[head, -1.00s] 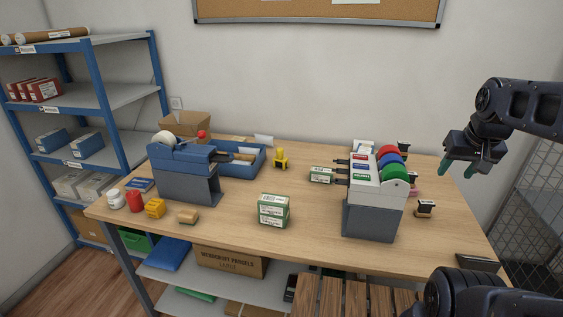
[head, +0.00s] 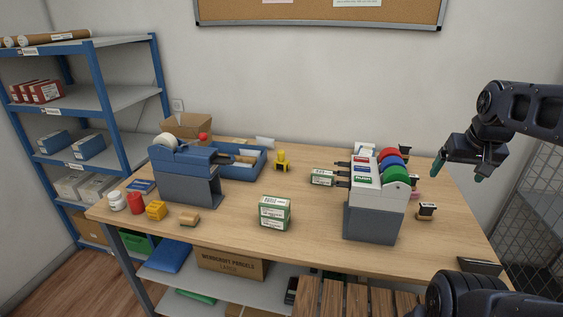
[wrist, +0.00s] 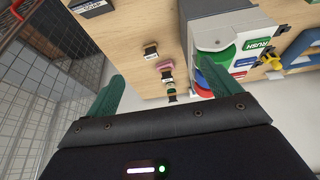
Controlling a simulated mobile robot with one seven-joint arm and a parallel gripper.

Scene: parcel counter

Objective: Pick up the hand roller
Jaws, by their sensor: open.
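I cannot pick out the hand roller with certainty. A small yellow upright tool (head: 282,161) stands near the back middle of the counter; it also shows at the right of the wrist view (wrist: 271,60). A small tan piece (head: 189,219) lies at the front left edge. Either could be it, but their details are too small to tell. My gripper (head: 459,171) is open and empty, raised over the right end of the counter, far from both. Its green fingers stand apart in the wrist view (wrist: 160,82).
A grey dispenser with coloured rolls (head: 372,224) stands between my gripper and the yellow tool. Stamps (head: 426,211) sit beside it. A blue tray (head: 241,171), a blue tape dispenser (head: 186,188) and a green-white box (head: 275,212) stand farther left.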

